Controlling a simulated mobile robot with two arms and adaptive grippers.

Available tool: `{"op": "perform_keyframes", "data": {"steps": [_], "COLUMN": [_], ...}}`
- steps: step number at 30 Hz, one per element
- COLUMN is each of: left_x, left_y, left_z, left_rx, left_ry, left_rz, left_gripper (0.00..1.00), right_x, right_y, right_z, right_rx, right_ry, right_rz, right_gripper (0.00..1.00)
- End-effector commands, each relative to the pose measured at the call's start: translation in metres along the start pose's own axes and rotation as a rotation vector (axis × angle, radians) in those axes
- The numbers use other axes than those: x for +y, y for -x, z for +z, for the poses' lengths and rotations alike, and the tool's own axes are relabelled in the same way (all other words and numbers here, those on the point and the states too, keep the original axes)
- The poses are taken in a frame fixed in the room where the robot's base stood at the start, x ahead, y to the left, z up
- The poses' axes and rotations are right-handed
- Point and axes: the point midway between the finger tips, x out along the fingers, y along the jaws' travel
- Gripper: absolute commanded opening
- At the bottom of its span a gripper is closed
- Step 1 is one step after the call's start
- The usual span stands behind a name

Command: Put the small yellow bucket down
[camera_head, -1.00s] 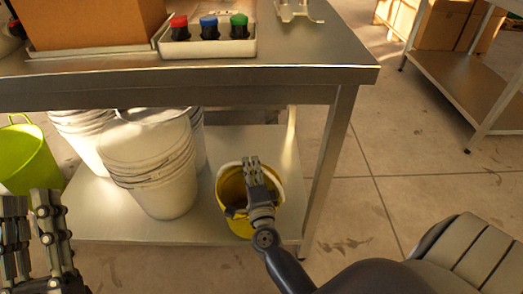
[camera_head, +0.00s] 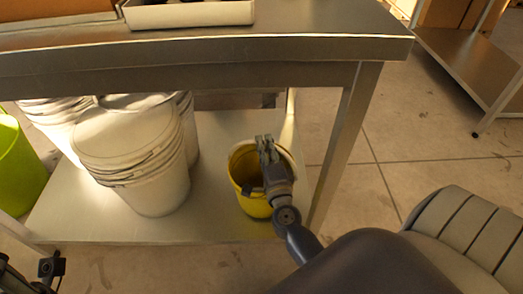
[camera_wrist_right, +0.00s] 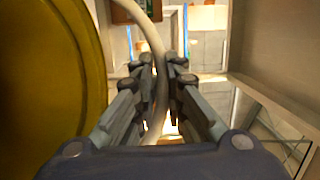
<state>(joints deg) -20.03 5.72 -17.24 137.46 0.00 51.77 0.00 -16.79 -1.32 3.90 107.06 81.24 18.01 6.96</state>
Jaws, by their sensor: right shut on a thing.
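The small yellow bucket (camera_head: 245,164) is upright at the right end of the lower shelf (camera_head: 215,222), beside the table leg. I cannot tell whether its base touches the shelf. My right gripper (camera_head: 266,145) is over the bucket's near right side. In the right wrist view, its fingers (camera_wrist_right: 163,95) are shut on the pale curved handle (camera_wrist_right: 152,40); the yellow wall (camera_wrist_right: 50,85) fills the left side. My left gripper (camera_head: 48,272) shows only partly at the lower left edge, apart from the bucket, and its opening is unclear.
Stacked white buckets (camera_head: 135,155) stand left of the yellow bucket, with a gap of bare shelf between. The metal tabletop (camera_head: 300,48) overhangs the shelf, and its leg (camera_head: 342,140) is close on the right. A green bucket (camera_head: 15,165) is at far left.

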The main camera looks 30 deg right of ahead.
Motion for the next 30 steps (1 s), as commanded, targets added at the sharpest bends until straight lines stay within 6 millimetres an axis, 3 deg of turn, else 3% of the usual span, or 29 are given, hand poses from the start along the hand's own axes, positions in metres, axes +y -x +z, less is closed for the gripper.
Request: {"op": "perform_keyframes", "data": {"steps": [2,15,16,19,30], "left_x": [-0.0002,-0.0002,-0.0002,-0.0002,0.0000], "left_y": [0.0081,0.0075,0.0065,0.0062,0.0039], "left_z": [0.0016,0.0024,0.0024,0.0023,0.0016], "left_rx": [0.000,0.004,0.006,0.004,0.006], "left_ry": [0.000,-0.001,-0.002,-0.002,-0.001], "left_rz": [0.000,0.003,0.004,0.003,0.003], "left_gripper": [0.29,0.29,0.29,0.29,0.29], "right_x": [0.0062,0.0088,0.0094,0.0085,0.0055], "right_y": [0.0016,0.0021,0.0023,0.0022,0.0021], "right_z": [-0.0018,-0.0027,-0.0027,-0.0027,-0.0027], "right_rx": [0.000,0.000,0.000,0.000,0.000], "right_ry": [-0.001,-0.001,-0.001,-0.001,-0.001], "right_rz": [-0.002,-0.002,-0.001,-0.001,-0.001], "right_gripper": [0.00,0.00,0.13,0.32,0.32]}}
